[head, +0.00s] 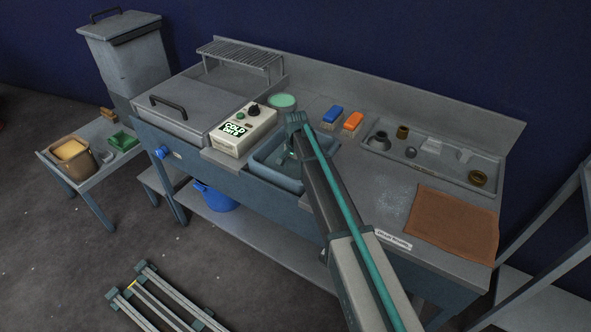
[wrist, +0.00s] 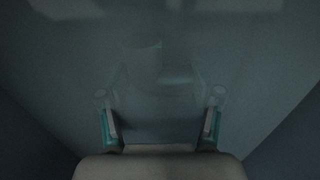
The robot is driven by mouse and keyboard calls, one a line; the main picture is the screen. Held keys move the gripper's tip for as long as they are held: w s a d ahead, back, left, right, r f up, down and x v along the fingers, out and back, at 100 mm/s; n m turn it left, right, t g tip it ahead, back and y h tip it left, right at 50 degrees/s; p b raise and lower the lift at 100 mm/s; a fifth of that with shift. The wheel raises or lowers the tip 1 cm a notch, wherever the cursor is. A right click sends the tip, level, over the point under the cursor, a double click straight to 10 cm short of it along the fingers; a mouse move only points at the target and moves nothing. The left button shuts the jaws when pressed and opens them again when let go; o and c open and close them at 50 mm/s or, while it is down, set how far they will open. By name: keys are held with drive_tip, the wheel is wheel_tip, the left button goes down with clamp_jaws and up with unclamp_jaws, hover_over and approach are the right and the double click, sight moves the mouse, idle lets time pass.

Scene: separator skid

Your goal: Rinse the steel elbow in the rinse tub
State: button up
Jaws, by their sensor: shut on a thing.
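The rinse tub (head: 273,178) is a blue-grey basin set in the bench, with water in it. My gripper (wrist: 160,122) is down inside the tub, its fingers at the water. It is shut on a dim grey thing, taken as the steel elbow (wrist: 160,131), between the two green-edged fingers. The elbow's shape is blurred by water and shade, with pale faint forms beyond it. In the head view my arm hides the tub's right side and most of the gripper, and the elbow cannot be made out.
A white control box (head: 244,129) stands left of the tub. A green round dish (head: 282,101), a blue block (head: 333,114) and an orange block (head: 352,121) lie behind it. A parts tray (head: 410,160) and a brown mat (head: 452,224) are at the right. A lidded basin (head: 188,112) is left.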

wheel_tip(320, 180, up, 17)
drive_tip(key=p, duration=0.7)
drive_tip(key=shift+p, duration=0.4)
idle(0.7)
idle(1.1)
drive_tip(key=shift+r+p, duration=1.2)
drive_tip(key=shift+r, duration=1.25)
